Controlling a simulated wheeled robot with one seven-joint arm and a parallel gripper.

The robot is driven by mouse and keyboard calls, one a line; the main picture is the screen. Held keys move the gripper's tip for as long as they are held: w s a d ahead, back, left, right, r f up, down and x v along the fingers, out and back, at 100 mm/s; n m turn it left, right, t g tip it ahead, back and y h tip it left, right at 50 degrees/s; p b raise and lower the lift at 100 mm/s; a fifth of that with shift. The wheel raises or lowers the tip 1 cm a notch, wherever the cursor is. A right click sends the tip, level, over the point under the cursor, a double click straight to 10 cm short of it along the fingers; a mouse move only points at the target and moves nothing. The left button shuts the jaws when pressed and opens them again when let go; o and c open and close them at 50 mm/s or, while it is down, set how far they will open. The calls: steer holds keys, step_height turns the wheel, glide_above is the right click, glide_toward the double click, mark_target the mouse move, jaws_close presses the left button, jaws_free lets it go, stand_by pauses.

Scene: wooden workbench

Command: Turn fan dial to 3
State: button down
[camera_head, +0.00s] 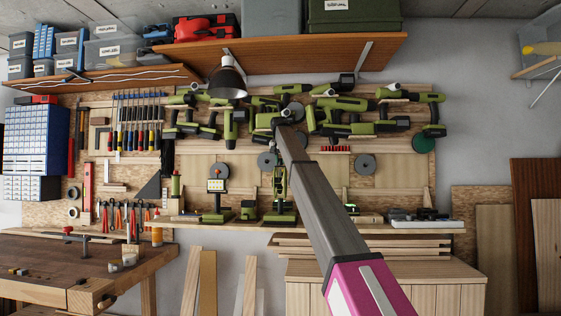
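I cannot make out a fan or a numbered dial for certain. A small device with a white face (216,185) and red and yellow spots stands on the shelf left of the middle; at this size I cannot read any marks on it. A dark round part sits on top of it. My gripper's fingers cannot be made out. A long dark link with a magenta and white lower end runs from the bottom right up to the middle and hides part of the wall and shelf behind it.
A narrow shelf (400,227) runs below a pegboard (400,166) hung with several green power tools (345,103). A hanging lamp (228,80) is above. A wooden workbench (50,262) with small items stands at the left, a wooden cabinet (450,270) at the lower right.

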steer(key=shift+m, duration=0.4)
steer(key=m+h, duration=0.1)
steer(key=m, duration=0.2)
steer(key=m+g+h, duration=0.1)
steer(key=m, duration=0.1)
steer(key=shift+m, duration=0.4)
steer(key=m+h, duration=0.1)
steer(key=m, duration=0.1)
steer(key=m+g, duration=0.1)
steer(key=m, duration=0.2)
steer(key=shift+m+g+h, duration=0.3)
steer(key=shift+h, duration=0.1)
steer(key=c, duration=1)
jaws_free()
steer(key=shift+o, duration=0.2)
